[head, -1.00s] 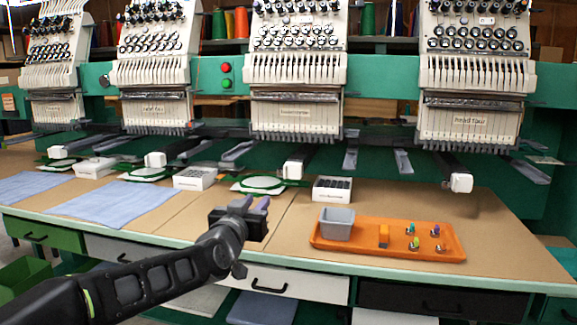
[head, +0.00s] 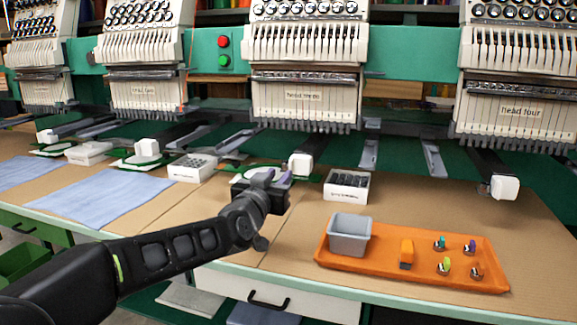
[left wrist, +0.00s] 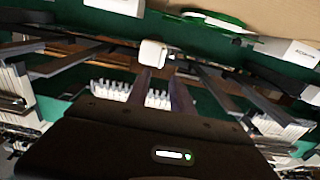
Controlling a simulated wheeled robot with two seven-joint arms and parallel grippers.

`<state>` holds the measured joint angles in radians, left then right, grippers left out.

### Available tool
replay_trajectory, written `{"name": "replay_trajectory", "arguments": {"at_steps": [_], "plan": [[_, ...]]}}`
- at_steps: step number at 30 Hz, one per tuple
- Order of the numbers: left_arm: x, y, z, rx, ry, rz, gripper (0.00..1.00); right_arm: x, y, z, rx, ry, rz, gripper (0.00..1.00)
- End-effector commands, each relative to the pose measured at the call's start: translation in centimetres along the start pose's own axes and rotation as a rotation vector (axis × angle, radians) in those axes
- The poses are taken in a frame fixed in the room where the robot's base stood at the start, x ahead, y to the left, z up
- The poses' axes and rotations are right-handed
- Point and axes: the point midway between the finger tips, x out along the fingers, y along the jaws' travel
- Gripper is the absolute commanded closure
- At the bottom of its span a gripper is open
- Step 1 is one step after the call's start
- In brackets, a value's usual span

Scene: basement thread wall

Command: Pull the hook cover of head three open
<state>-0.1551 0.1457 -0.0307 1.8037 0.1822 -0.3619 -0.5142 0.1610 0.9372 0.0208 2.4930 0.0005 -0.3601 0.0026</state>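Head three (head: 303,96) hangs near the middle of the head view, its label partly legible. Below it, a white block-shaped hook cover (head: 301,164) sits at the front end of a dark arm. It looks closed, though the small size makes this hard to judge. My left gripper (head: 274,176) is just left of and in front of the cover, its fingers apart and empty. In the left wrist view a white cover (left wrist: 152,53), likely the same one, shows just beyond the fingertips of the left gripper (left wrist: 162,72), nearer one finger. No contact is visible. My right gripper is not in view.
A white box of dark items (head: 346,185) stands right of the cover. An orange tray (head: 330,263) with a grey bin (head: 350,235) and small parts lies front right. Head four's cover (head: 505,187) is far right. A blue cloth (head: 110,200) lies left.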

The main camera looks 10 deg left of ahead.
Motion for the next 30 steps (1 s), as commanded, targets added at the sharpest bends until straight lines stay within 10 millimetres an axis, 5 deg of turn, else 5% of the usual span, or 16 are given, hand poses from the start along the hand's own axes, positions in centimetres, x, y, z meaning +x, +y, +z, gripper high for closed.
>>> {"name": "replay_trajectory", "arguments": {"at_steps": [16,30], "plan": [[6.8,0.0,0.1,0.0,-0.001,0.001,0.73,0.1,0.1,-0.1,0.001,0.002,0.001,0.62],[7.7,0.0,0.0,0.0,0.0,0.001,0.78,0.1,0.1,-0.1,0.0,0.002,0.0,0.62]]}}
